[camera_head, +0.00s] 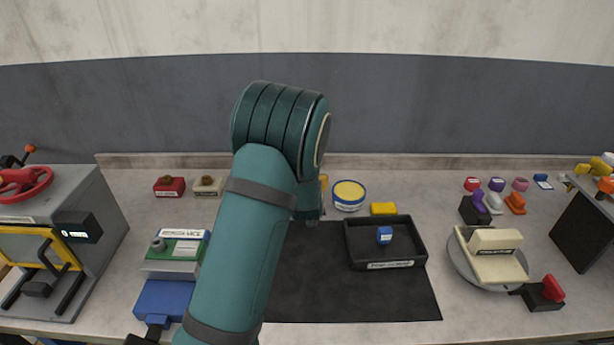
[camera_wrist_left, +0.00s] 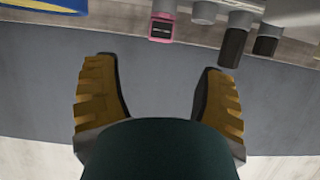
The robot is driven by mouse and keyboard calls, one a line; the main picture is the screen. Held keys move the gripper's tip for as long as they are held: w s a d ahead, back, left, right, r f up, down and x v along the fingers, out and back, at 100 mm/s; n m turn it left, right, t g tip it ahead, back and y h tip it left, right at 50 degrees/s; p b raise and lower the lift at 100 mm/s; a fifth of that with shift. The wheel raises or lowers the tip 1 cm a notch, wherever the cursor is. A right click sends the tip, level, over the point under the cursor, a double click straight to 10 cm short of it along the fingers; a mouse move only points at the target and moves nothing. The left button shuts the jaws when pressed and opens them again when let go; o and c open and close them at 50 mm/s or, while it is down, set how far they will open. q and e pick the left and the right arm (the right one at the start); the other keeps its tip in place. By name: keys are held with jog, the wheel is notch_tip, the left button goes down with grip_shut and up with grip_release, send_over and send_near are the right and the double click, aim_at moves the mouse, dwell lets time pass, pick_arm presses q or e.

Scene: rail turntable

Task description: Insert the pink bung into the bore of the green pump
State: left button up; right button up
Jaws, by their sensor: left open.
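A small pink piece (camera_head: 520,184), likely the pink bung, stands at the back right of the bench. A pink-rimmed piece (camera_wrist_left: 162,27) shows at the top of the left wrist view; I cannot tell if it is the same one. A green-topped block (camera_head: 187,249), likely the green pump, sits in the vice at the left; a grey round part stands on it. My left arm crosses the middle and hides most of its gripper in the head view. In the left wrist view my left gripper (camera_wrist_left: 160,95) is open, with nothing between its fingers. My right gripper is not in view.
A black tray (camera_head: 420,238) holding a blue piece (camera_head: 384,235) lies on a dark mat (camera_head: 350,300). A round turntable (camera_head: 460,268) bears a cream block (camera_head: 494,243). A blue and yellow tin (camera_head: 348,195) stands behind the tray. A grey machine (camera_head: 105,235) stands at the left.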

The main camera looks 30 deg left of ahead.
pick_arm(q)
jog(key=b+x, duration=0.1)
jog(key=x, duration=0.8)
jog(key=shift+w+a+f, duration=0.15)
jog(key=shift+w+f, duration=0.05)
jog(key=shift+w, duration=0.05)
jog(key=shift+c, duration=0.2)
grip_shut()
